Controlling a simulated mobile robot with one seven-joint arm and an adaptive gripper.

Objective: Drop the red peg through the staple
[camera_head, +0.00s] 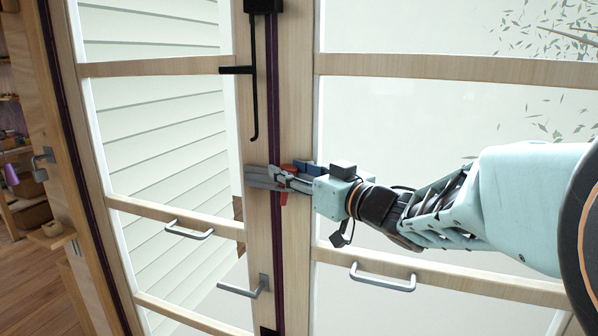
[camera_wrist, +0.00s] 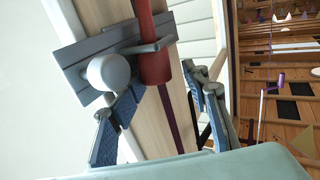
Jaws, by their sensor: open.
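The red peg (camera_wrist: 152,42) stands at a grey metal plate on the wooden door frame, beside a pale round knob (camera_wrist: 108,72). The grey staple (camera_wrist: 150,47) meets the peg at mid-height; I cannot tell surely whether it fully encircles it. The peg's lower end shows below the staple. My gripper (camera_wrist: 164,82) is open, one blue-padded finger on each side of the peg's lower end, with gaps visible. In the head view, my gripper (camera_head: 287,179) is at the door frame, and parts of the red peg (camera_head: 288,169) show above and below the fingers, which hide the staple.
Glazed wooden doors fill the head view. A black latch rod (camera_head: 252,90) hangs above my gripper. Metal handles (camera_head: 190,230) (camera_head: 383,278) project from the lower rails. A room with a wooden floor (camera_head: 40,275) opens at the left.

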